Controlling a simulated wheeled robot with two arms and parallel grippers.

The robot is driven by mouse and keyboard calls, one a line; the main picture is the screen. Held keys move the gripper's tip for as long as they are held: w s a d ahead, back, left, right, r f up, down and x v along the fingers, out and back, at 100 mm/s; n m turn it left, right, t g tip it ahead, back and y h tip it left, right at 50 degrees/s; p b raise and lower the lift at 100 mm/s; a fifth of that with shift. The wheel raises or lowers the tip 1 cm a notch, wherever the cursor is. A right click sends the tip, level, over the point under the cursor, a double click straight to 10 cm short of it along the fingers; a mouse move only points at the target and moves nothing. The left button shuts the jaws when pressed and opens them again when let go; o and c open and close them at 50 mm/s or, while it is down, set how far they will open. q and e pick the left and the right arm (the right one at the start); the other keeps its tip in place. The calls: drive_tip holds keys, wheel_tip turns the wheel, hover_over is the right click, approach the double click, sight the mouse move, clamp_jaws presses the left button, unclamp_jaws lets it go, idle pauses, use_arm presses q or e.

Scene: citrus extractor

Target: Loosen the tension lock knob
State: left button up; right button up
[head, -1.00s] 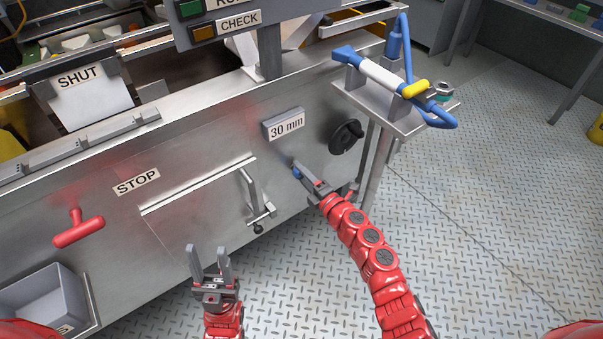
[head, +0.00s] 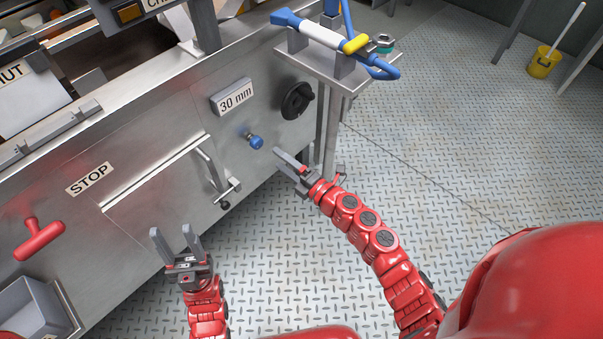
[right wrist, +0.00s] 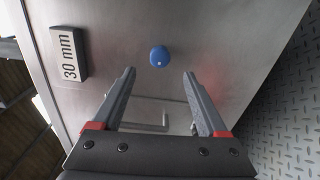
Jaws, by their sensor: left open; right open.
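A small blue knob (head: 254,141) sticks out of the machine's metal front panel, below the 30 mm block. In the right wrist view the blue knob (right wrist: 159,56) lies beyond the fingertips, roughly midway between them. A larger black round knob (head: 297,101) is up and right of it; no label shows which one is the tension lock. My right gripper (head: 283,158) is open and empty, apart from the blue knob, to its lower right. It also shows in the right wrist view (right wrist: 159,76). My left gripper (head: 171,232) is open and empty, low in front of the panel.
The 30 mm block (head: 232,97) is above the blue knob. A latch handle (head: 219,178) is to its lower left. A red T-handle (head: 39,239) and a grey bin (head: 32,308) are at left. A small shelf (head: 318,64) with a blue-and-white tool juts out at upper right.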

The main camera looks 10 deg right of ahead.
drive_tip(key=v, duration=0.7)
drive_tip(key=shift+s, duration=0.2)
drive_tip(key=shift+d, duration=0.1)
